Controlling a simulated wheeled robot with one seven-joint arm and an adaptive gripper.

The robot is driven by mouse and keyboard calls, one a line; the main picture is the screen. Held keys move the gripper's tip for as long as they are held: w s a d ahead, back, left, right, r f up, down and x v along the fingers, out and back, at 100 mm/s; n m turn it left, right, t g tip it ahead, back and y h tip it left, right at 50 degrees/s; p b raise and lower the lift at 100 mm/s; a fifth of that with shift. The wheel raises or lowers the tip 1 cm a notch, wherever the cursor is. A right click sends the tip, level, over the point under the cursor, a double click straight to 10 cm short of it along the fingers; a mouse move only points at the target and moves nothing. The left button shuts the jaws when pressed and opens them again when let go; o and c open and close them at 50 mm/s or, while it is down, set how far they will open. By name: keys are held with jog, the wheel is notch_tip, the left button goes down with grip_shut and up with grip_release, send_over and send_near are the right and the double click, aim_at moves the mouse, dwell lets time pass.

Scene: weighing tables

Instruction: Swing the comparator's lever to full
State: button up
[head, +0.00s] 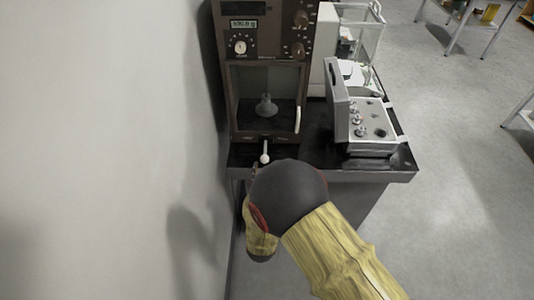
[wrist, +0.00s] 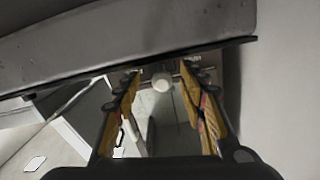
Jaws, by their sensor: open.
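The comparator (head: 228,90) is a tall dark brown cabinet with dials and a glass-fronted chamber, standing by the wall. Its lever (head: 265,158) sticks out low at the front and ends in a pale round knob. In the wrist view the knob (wrist: 163,82) shows between the fingertips of my gripper (wrist: 160,70). The two yellow-padded fingers are apart, with visible gaps beside the knob. I cannot tell how far the knob sits in depth between them. In the head view my dark wrist and yellow arm hide most of the gripper, just in front of the lever.
A grey open case of weights (head: 372,125) sits on the dark table (head: 309,140), right of the comparator. A glass-sided balance (head: 362,30) stands behind it. The wall (head: 110,130) is close on the left. Floor (head: 465,180) is clear on the right.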

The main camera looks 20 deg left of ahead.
aim_at(265, 152)
jog(key=shift+w+r+t, duration=0.2)
jog(key=shift+r+t, duration=0.2)
jog(key=shift+r, duration=0.35)
jog(key=b+x, duration=0.2)
jog(key=x, duration=0.5)
jog(key=shift+w+a+f, duration=0.1)
jog(key=shift+w, duration=0.1)
jog(key=shift+c, duration=0.6)
grip_shut()
